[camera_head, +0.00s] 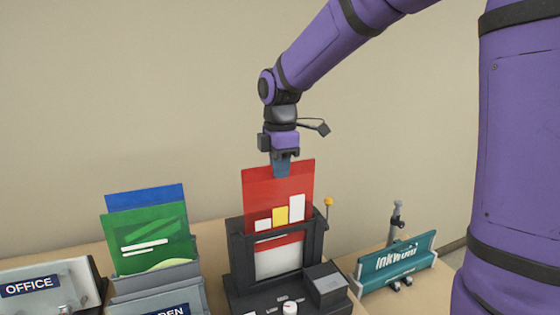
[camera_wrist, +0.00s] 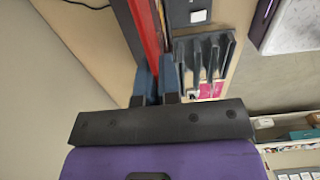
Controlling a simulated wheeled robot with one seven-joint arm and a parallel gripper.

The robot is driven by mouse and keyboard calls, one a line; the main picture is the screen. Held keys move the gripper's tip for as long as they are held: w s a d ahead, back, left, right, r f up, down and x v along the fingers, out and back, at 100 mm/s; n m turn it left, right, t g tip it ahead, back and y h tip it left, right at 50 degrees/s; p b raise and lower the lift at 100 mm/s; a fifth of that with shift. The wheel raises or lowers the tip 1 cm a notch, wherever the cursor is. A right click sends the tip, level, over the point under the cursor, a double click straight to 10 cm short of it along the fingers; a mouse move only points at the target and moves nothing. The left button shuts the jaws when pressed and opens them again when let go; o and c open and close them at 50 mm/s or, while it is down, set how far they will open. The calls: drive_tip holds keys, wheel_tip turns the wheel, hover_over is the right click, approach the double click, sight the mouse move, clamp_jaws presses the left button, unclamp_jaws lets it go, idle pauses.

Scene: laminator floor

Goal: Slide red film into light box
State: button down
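The red film (camera_head: 278,188), with white and yellow bars printed on it, stands upright in the head view. Its lower part is inside the frame of the black light box (camera_head: 236,262), and a red strip shows through the window above a pale area. The upper part sticks out above the frame. My gripper (camera_head: 281,168) points down and its blue fingers are closed on the film's top edge. In the wrist view the red film (camera_wrist: 146,32) shows edge-on, running to between the two fingertips (camera_wrist: 157,80).
Left of the light box, a grey holder (camera_head: 160,280) carries a green sheet (camera_head: 150,240) and a blue sheet (camera_head: 150,196). An OFFICE-labelled box (camera_head: 45,285) is at far left. A teal Inkworl-labelled unit (camera_head: 398,262) stands to the right. A thin yellow-tipped post (camera_head: 328,203) rises beside the frame.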

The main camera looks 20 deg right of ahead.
wheel_tip(320, 180, down, 10)
drive_tip(key=shift+r, duration=0.2)
idle(1.1)
drive_tip(key=c, duration=1.2)
unclamp_jaws()
drive_tip(key=shift+c, duration=0.2)
